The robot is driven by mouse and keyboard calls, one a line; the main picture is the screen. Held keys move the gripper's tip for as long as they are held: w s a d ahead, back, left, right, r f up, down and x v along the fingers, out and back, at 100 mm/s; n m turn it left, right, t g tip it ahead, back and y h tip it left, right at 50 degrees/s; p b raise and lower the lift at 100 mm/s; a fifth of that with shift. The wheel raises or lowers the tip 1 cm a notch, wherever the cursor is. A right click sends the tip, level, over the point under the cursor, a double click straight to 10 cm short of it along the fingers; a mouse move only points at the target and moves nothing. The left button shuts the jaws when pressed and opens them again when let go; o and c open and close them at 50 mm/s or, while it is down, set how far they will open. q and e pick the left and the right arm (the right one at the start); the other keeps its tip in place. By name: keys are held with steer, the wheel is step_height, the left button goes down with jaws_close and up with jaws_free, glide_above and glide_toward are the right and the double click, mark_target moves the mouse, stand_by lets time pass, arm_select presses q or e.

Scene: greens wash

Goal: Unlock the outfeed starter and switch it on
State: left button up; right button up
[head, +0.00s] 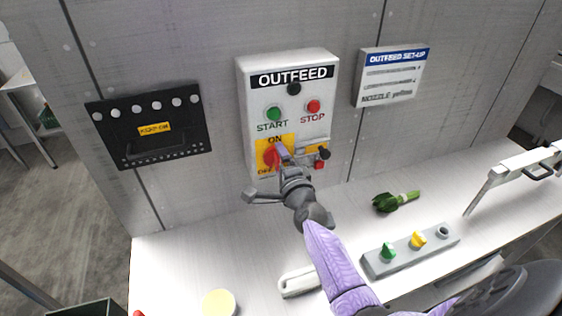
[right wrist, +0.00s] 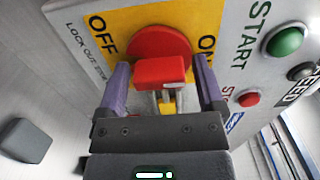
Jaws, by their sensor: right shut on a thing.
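The outfeed starter is a light grey box (head: 244,90) on the wall, with a green START button (head: 274,114) and a red STOP button (head: 313,106). Below them is a yellow ON/OFF plate (head: 290,138) with a red rotary switch (head: 270,155). My right gripper (head: 282,157) is at this switch. In the right wrist view its purple fingers (right wrist: 162,90) are on both sides of the red handle (right wrist: 160,70), shut on it. The handle's exact angle is unclear. A small red-and-black item (head: 321,158), possibly a padlock, is right of the switch. My left gripper is not in view.
On the white counter lie leafy greens (head: 395,202), a grey block with coloured nozzles (head: 400,262), a white-handled item (head: 297,284) and a pale round disc (head: 218,303).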

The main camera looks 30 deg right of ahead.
stand_by(0.4)
steer(key=o, duration=0.9)
steer(key=shift+s+a, duration=0.1)
steer(key=shift+s, duration=0.25)
steer(key=p+v, duration=0.1)
steer(key=v, duration=0.8)
steer(key=shift+s, duration=0.1)
